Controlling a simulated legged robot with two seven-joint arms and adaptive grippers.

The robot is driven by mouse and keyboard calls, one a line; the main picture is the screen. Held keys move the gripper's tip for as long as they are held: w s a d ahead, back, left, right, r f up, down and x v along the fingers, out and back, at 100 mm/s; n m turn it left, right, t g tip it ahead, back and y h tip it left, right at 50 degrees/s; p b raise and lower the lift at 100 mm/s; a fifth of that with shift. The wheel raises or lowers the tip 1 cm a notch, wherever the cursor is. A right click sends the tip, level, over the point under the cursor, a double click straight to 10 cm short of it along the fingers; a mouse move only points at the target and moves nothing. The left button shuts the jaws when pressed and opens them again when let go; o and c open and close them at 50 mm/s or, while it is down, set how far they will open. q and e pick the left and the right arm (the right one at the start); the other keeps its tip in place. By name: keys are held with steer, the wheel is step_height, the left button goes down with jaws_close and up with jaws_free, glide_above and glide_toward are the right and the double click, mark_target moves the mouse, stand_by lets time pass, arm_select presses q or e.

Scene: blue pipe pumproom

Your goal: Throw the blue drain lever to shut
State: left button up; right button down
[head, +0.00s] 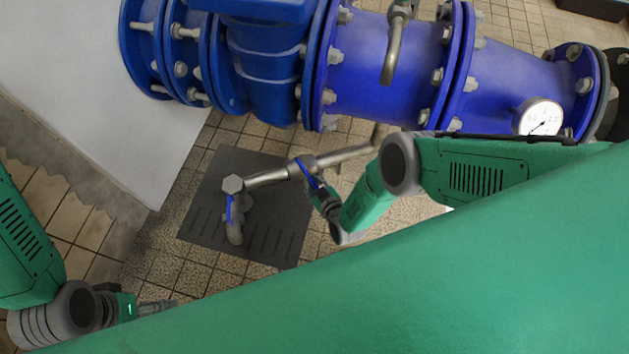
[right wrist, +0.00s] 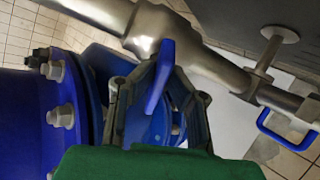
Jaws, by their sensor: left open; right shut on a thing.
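The blue drain lever (head: 306,174) is on a valve in the grey metal drain pipe (head: 266,179), low in front of the big blue pipe. In the right wrist view the lever (right wrist: 160,76) stands out from the pipe fitting, between my fingers. My right gripper (head: 322,193) is shut on this lever; its fingers (right wrist: 158,98) lie either side of it in the right wrist view. My left gripper (head: 157,306) is open and empty at the lower left, well away from the lever. My right fingers partly hide the lever's end.
A second blue handle (head: 229,209) is on the pipe's downturned end, also seen in the right wrist view (right wrist: 285,133). A dark floor grate (head: 275,226) lies below. The flanged blue pipe (head: 385,60), with a gauge (head: 541,117), crosses behind. A pale panel (head: 100,90) stands left.

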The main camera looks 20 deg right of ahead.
steer(key=shift+s+a+f+m+h, duration=0.15)
steer(key=shift+m+h, duration=0.15)
steer(key=shift+m, duration=0.45)
steer(key=shift+s+a+m+h, duration=0.15)
steer(key=shift+m+h, duration=0.15)
steer(key=shift+m, duration=0.4)
steer(key=shift+a+f+m+h, duration=0.15)
steer(key=shift+m+h, duration=0.15)
steer(key=shift+m, duration=0.45)
steer(key=shift+a+r, duration=0.1)
steer(key=c, duration=1.6)
jaws_free()
steer(key=shift+w, duration=0.1)
steer(key=shift+r, duration=0.1)
steer(key=v, duration=0.7)
steer(key=shift+s, duration=0.25)
